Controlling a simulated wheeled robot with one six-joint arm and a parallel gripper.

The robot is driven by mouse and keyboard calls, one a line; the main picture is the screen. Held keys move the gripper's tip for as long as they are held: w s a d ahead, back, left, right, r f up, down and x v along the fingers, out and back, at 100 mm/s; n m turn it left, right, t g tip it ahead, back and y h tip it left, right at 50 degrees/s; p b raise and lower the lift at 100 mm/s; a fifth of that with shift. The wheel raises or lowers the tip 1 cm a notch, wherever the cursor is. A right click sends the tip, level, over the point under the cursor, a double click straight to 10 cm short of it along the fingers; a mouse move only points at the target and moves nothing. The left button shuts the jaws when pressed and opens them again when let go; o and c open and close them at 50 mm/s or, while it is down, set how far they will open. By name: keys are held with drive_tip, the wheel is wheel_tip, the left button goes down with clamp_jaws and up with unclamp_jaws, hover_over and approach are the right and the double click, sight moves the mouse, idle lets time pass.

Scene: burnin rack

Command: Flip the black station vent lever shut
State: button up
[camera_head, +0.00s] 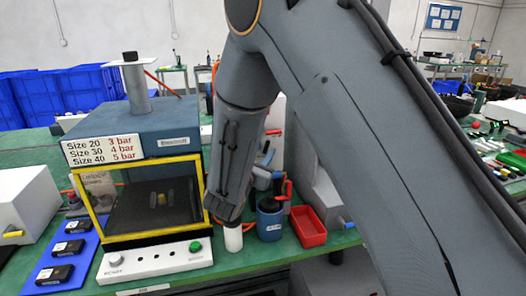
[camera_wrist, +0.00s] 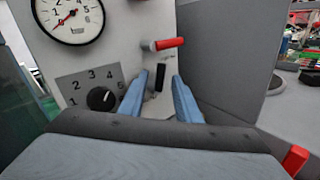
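The black vent lever (camera_wrist: 160,77) stands upright on the pale station panel in the wrist view. My gripper (camera_wrist: 161,88) is open, with one blue finger on each side of the lever. Small gaps seem to show between the fingers and the lever; I cannot tell whether either touches. The lever's foot sits by a small metal fitting, partly behind the fingers. In the head view my arm hides most of the station, and I cannot make out the black lever there.
A red-handled lever (camera_wrist: 168,43) sticks out just above the black one. A dial gauge (camera_wrist: 68,15) and a numbered black knob (camera_wrist: 101,98) are to the left. A grey wall (camera_wrist: 230,55) closes in on the right. A blue mug (camera_head: 270,222) and red bin (camera_head: 308,228) stand near my arm.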

clamp_jaws()
